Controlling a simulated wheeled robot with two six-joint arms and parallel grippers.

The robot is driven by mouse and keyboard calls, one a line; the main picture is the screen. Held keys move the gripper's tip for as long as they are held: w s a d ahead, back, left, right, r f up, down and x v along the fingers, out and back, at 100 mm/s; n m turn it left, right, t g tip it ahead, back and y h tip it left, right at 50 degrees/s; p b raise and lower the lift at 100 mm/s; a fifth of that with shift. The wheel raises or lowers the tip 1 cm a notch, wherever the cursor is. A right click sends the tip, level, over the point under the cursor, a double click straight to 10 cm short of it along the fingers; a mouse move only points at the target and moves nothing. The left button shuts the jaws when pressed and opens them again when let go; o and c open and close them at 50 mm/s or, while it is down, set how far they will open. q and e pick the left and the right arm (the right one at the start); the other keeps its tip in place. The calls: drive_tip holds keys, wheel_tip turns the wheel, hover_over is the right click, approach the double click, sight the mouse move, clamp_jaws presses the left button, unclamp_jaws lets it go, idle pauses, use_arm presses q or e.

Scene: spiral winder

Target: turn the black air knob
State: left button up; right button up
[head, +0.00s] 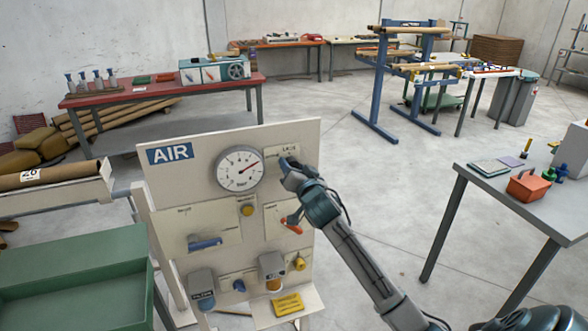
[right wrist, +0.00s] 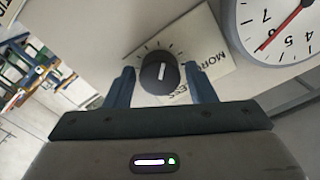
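The black air knob (right wrist: 160,73) is round with a white pointer line and sits on a pale label plate (right wrist: 205,60) with tick marks and the words MORE and LESS. My right gripper (right wrist: 160,85) is open, with one blue finger on each side of the knob and a visible gap to it. In the head view my right gripper (head: 290,166) is at the upper right of the AIR panel (head: 200,150) and hides the knob. The pressure gauge (head: 240,169) has a red needle and is left of the gripper; it also shows in the right wrist view (right wrist: 285,30). My left gripper is not in view.
Lower on the panel are a blue handle (head: 205,243), a red lever (head: 291,225) and yellow knobs (head: 247,209). A green tray (head: 75,255) stands at left. A grey table (head: 510,200) is at right. Open floor lies behind the panel.

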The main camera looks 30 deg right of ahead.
drive_tip(key=shift+o, duration=0.5)
drive_tip(key=b+v, duration=0.3)
drive_tip(key=v, duration=0.7)
drive_tip(key=shift+s+b, duration=0.3)
drive_tip(key=shift+s, duration=0.1)
